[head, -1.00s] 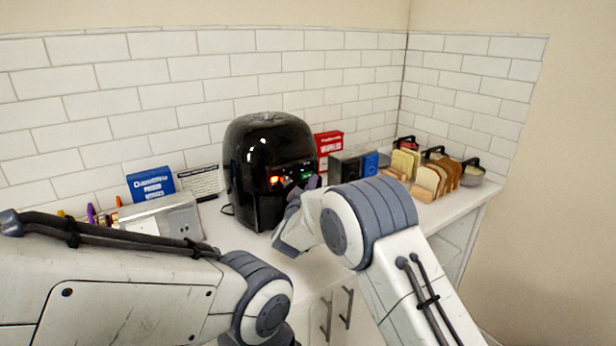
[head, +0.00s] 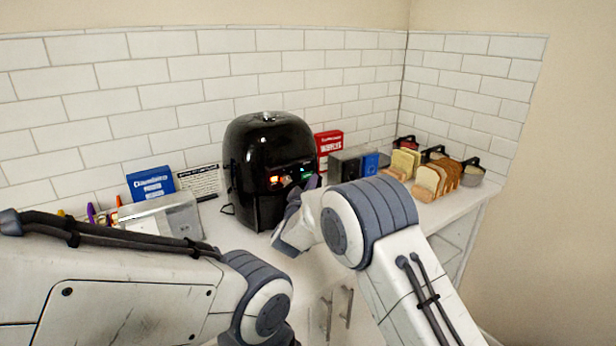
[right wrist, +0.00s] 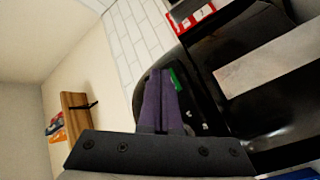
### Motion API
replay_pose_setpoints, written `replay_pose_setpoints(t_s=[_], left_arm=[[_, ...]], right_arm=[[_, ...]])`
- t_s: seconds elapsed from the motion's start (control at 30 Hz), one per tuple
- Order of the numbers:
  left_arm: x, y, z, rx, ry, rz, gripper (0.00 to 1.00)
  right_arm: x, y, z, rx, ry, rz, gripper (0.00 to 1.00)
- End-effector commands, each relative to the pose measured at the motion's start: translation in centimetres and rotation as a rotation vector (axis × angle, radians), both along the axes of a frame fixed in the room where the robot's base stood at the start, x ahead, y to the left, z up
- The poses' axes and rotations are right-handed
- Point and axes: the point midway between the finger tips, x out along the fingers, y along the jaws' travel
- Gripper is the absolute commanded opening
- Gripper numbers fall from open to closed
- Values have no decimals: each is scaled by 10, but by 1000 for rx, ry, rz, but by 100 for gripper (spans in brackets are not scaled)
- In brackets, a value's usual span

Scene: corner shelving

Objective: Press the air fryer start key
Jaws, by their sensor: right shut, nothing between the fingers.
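The black air fryer (head: 258,150) stands upright on the counter, its front panel (head: 290,176) showing orange and green lights. The green light (head: 307,170) sits at the panel's right side; I cannot read which key is the start key. My right gripper (head: 314,182) is shut and empty, its tips right at the panel's lower right. In the right wrist view its dark purple fingers (right wrist: 160,74) lie together in front of the fryer, beside a green lit mark (right wrist: 174,78). I cannot tell whether they touch the panel. Of my left arm only links show; its gripper is out of view.
The counter front (head: 235,240) is clear.

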Motion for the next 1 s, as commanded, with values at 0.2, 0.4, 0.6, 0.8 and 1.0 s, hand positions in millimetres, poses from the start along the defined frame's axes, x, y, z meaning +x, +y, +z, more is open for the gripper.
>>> replay_pose_setpoints(t_s=[0.2, 0.4, 0.6, 0.8, 1.0], left_arm=[[0, 0, 0, 0, 0, 0, 0], [0, 0, 0, 0, 0, 0, 0], [0, 0, 0, 0, 0, 0, 0], [0, 0, 3, 0, 0, 0, 0], [0, 0, 5, 0, 0, 0, 0]], right_arm=[[0, 0, 0, 0, 0, 0, 0], [0, 0, 0, 0, 0, 0, 0], [0, 0, 0, 0, 0, 0, 0], [2, 2, 1, 0, 0, 0, 0], [6, 5, 1, 0, -1, 1, 0]])
